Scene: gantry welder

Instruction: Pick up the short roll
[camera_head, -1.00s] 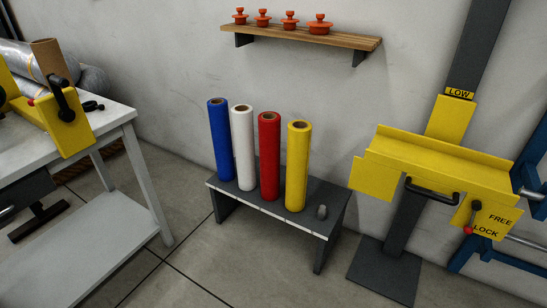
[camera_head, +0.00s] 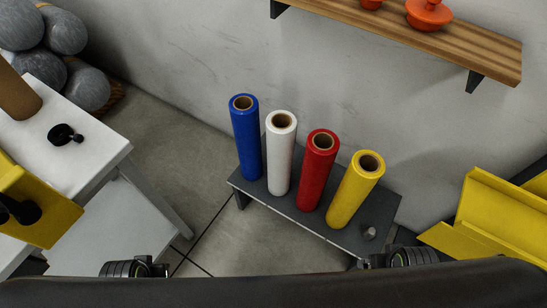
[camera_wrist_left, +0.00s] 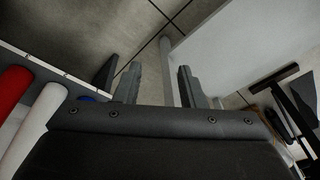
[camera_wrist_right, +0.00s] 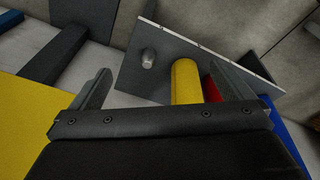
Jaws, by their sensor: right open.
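Four upright rolls of film stand in a row on a low dark grey bench (camera_head: 290,215): blue (camera_head: 246,140), white (camera_head: 280,155), red (camera_head: 317,172) and yellow (camera_head: 354,190). I cannot tell which one is the short roll; their heights look alike. My left gripper (camera_wrist_left: 158,78) is open and empty, with floor beyond its fingers; the red (camera_wrist_left: 12,95) and white (camera_wrist_left: 35,128) rolls are left of it. My right gripper (camera_wrist_right: 160,78) is open and empty. The yellow roll (camera_wrist_right: 186,82) appears beyond its fingers, with part of the red roll (camera_wrist_right: 212,90) behind the right finger.
A small grey cylinder (camera_head: 369,233) is at the bench's right end. A white table (camera_head: 100,150) with a brown tube (camera_head: 18,92) stands left. A wooden shelf (camera_head: 410,35) with orange pieces hangs above. Yellow metalwork (camera_head: 495,225) is at the right. Floor shows between table and bench.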

